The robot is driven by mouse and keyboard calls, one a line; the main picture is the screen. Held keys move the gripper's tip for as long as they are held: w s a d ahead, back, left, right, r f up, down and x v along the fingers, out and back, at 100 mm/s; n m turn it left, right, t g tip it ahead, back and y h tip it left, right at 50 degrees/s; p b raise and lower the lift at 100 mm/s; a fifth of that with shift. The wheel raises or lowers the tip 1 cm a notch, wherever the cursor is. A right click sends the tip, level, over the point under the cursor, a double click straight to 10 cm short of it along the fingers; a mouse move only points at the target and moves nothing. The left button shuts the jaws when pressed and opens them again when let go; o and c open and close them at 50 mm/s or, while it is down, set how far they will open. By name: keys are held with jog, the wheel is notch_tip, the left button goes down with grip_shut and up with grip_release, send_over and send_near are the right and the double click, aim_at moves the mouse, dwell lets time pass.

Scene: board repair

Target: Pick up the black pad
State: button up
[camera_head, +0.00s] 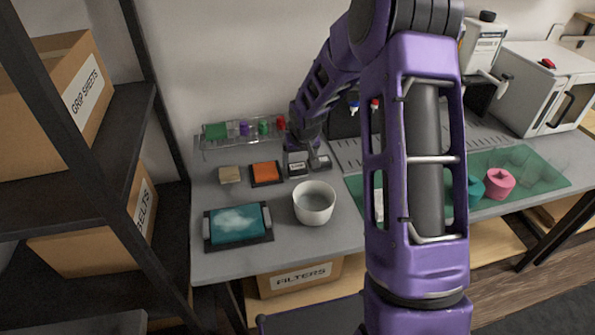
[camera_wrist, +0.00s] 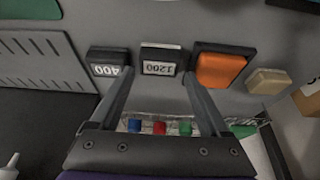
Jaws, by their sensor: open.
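Two small dark blocks with white labels lie on the grey bench. In the wrist view the block marked 1200 (camera_wrist: 161,54) lies between and just beyond my fingertips, and the block marked 400 (camera_wrist: 108,56) is left of them. The head view shows the 1200 block (camera_head: 297,170) and the 400 block (camera_head: 320,164) close under my gripper (camera_head: 303,156). My gripper (camera_wrist: 158,72) is open, with nothing held between its fingers. I cannot tell which dark block is the black pad.
An orange pad on a black base (camera_head: 265,173) and a tan block (camera_head: 229,174) lie left. A white bowl (camera_head: 314,205) and a teal pad in a black tray (camera_head: 238,224) stand nearer. A rack of coloured items (camera_head: 243,130) is behind. A green mat (camera_head: 530,183) lies right.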

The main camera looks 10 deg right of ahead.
aim_at(298, 167)
jog(key=x, duration=0.4)
jog(key=shift+s, duration=0.2)
jog(key=c, duration=1)
notch_tip(298, 167, up, 10)
jog(key=p, duration=0.1)
jog(key=o, duration=0.7)
jog(key=c, duration=0.5)
